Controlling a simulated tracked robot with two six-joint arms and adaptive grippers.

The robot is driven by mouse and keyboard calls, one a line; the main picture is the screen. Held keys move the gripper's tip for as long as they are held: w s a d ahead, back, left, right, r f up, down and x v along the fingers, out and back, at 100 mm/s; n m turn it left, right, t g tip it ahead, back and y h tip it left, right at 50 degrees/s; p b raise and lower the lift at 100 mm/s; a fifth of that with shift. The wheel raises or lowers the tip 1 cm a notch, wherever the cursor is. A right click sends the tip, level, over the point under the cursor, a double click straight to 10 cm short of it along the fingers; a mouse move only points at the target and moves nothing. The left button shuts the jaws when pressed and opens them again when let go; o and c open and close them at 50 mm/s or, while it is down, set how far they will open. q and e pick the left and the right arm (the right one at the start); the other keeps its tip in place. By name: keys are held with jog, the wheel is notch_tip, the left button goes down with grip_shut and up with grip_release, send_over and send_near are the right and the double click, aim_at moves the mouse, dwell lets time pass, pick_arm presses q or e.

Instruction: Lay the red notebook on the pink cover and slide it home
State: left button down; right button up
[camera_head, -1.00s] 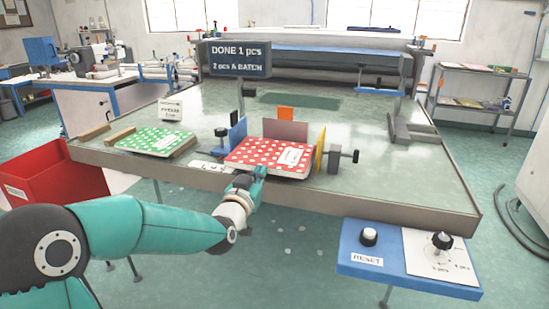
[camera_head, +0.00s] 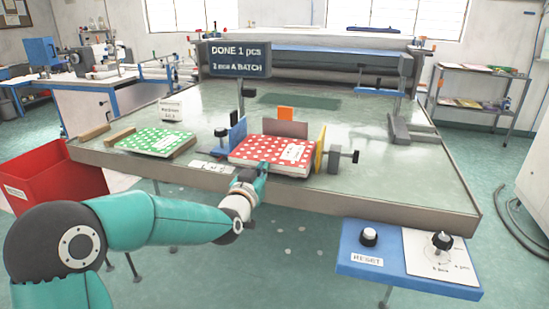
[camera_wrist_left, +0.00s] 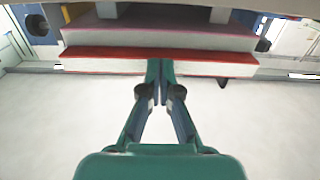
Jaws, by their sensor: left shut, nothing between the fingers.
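The red notebook (camera_head: 247,151) with white dots and a white label lies flat between the blue block and the yellow plate. My left gripper (camera_head: 264,168) is shut and empty at its front edge. In the left wrist view the fingertips (camera_wrist_left: 160,66) are at the middle of the red edge (camera_wrist_left: 105,53), seeming to touch it. A pink-purple band (camera_wrist_left: 150,28) with a pale edge lies beyond the red one; I cannot tell if it is the pink cover. A mauve plate (camera_head: 285,128) stands behind the notebook. My right gripper is not in view.
A blue block (camera_head: 238,133) with a dark knob stands left of the notebook, a yellow plate (camera_head: 320,148) with a dark clamp right. A green dotted notebook (camera_head: 155,141) lies further left. A red bin (camera_head: 50,180) and a reset panel (camera_head: 400,268) flank the table front.

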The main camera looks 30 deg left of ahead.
pick_arm(q)
jog(key=shift+x, duration=0.95)
jog(key=shift+s, duration=0.15)
jog(key=b+v, duration=0.3)
jog(key=v, duration=0.2)
jog(key=shift+s+d, duration=0.15)
jog(key=shift+s, duration=0.25)
